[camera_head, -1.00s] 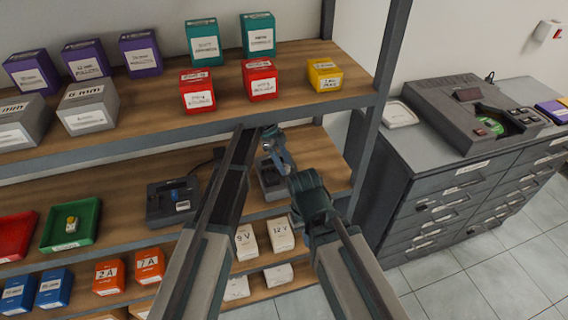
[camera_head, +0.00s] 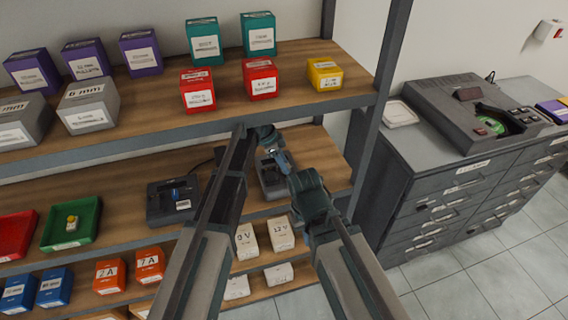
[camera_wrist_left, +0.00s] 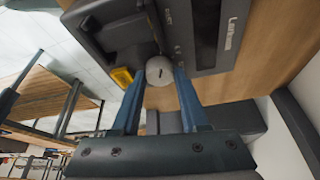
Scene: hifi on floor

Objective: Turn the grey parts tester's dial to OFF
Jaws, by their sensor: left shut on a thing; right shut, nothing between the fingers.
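The grey parts tester (camera_head: 270,182) sits on the middle shelf, partly hidden behind my arms. In the left wrist view its dark grey body (camera_wrist_left: 205,42) fills the top. Its dial (camera_wrist_left: 160,72) is a round pale knob with a short dark mark. My left gripper (camera_wrist_left: 159,86) is shut on the dial, one blue finger on each side. In the head view my left gripper (camera_head: 274,152) is at the tester, small and partly covered. My right gripper (camera_head: 309,190) is shut and empty, lower and just right of the tester.
Another dark device (camera_head: 172,203) stands left of the tester on the middle shelf (camera_head: 120,208). Green (camera_head: 72,222) and red (camera_head: 14,236) trays are farther left. The upper shelf is close above. A shelf post (camera_head: 372,125) and a drawer cabinet (camera_head: 450,205) are at the right.

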